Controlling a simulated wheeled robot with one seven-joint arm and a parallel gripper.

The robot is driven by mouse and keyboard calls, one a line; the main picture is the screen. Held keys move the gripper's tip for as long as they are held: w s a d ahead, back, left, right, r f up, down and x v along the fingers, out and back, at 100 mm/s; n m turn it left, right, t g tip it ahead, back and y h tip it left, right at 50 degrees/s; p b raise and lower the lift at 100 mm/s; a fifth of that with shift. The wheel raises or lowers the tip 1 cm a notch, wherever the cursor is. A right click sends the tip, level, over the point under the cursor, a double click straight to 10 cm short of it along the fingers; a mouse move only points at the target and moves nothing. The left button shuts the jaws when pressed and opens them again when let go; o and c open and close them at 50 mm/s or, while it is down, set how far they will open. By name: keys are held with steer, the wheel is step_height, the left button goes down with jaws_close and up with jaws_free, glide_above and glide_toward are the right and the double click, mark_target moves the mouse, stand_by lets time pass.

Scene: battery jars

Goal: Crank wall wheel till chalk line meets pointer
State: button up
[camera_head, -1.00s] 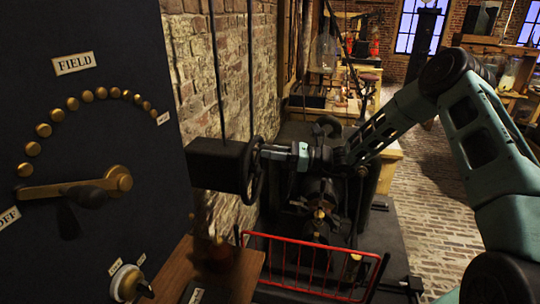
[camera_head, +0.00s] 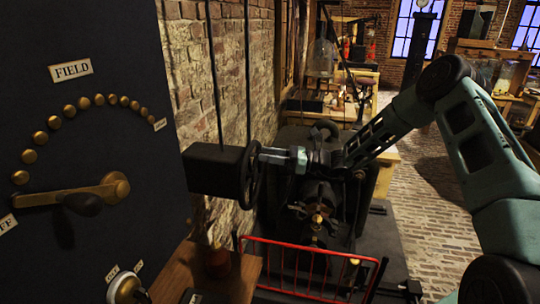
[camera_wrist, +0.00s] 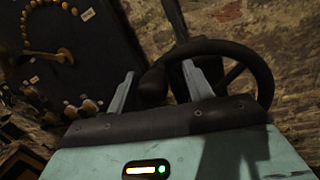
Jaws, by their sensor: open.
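The dark wall wheel (camera_head: 252,172) stands edge-on at the right side of a black box (camera_head: 212,168) on the brick wall. In the wrist view its curved rim (camera_wrist: 262,62) fills the upper middle. A dark, rounded crank handle (camera_wrist: 152,86) lies between my fingers. My gripper (camera_head: 266,156) is at the wheel's upper right side; in the wrist view its two pale fingers (camera_wrist: 162,88) stand apart on either side of the handle. I cannot tell whether they touch it. I cannot make out a chalk line or a pointer.
A dark panel (camera_head: 105,150) marked FIELD, with brass studs and a lever (camera_head: 75,195), stands close at left. Below are a wooden shelf (camera_head: 235,275) and a red railing (camera_head: 300,265). Dark machinery (camera_head: 318,195) stands behind my gripper. Brick floor (camera_head: 430,215) is open at right.

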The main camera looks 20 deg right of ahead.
steer(key=b+v, duration=0.6)
steer(key=v, duration=1.1)
steer(key=shift+d, duration=0.2)
steer(key=shift+s, duration=0.1)
